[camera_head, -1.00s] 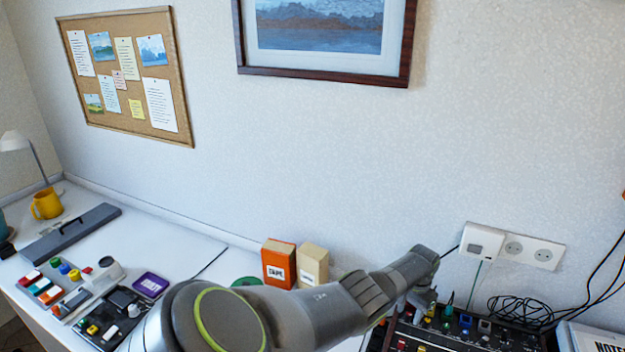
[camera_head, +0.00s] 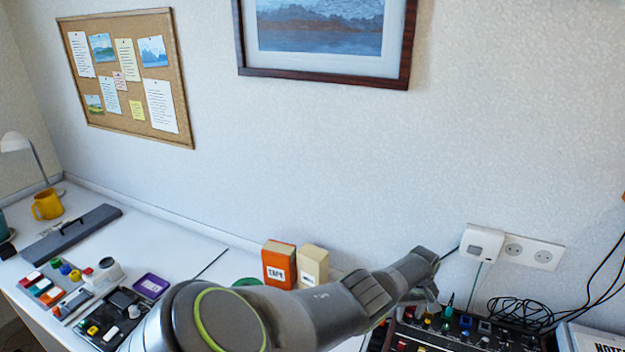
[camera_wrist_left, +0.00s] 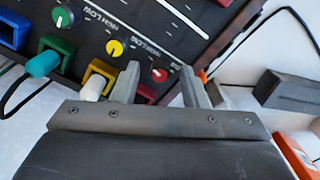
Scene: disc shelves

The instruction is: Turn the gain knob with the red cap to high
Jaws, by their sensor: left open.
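The knob with the red cap (camera_wrist_left: 159,74) shows in the left wrist view on the dark panel (camera_wrist_left: 165,22). White lettering reading HIGH and LOW is near the knobs; I cannot read the red knob's setting. My left gripper (camera_wrist_left: 160,86) is open, its two fingers on either side of the red knob in that picture. I cannot tell whether either finger touches it. In the head view the left gripper (camera_head: 425,294) hangs over the panel (camera_head: 465,338), and the red knob cannot be made out there. My right gripper is not in view.
A yellow-capped knob (camera_wrist_left: 114,47) and a green-capped knob (camera_wrist_left: 63,17) sit beside the red one. Coloured sockets with plugs (camera_wrist_left: 42,64) line the panel's edge. An orange box (camera_head: 279,265), a cream box (camera_head: 313,266) and black cables (camera_head: 520,311) are nearby.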

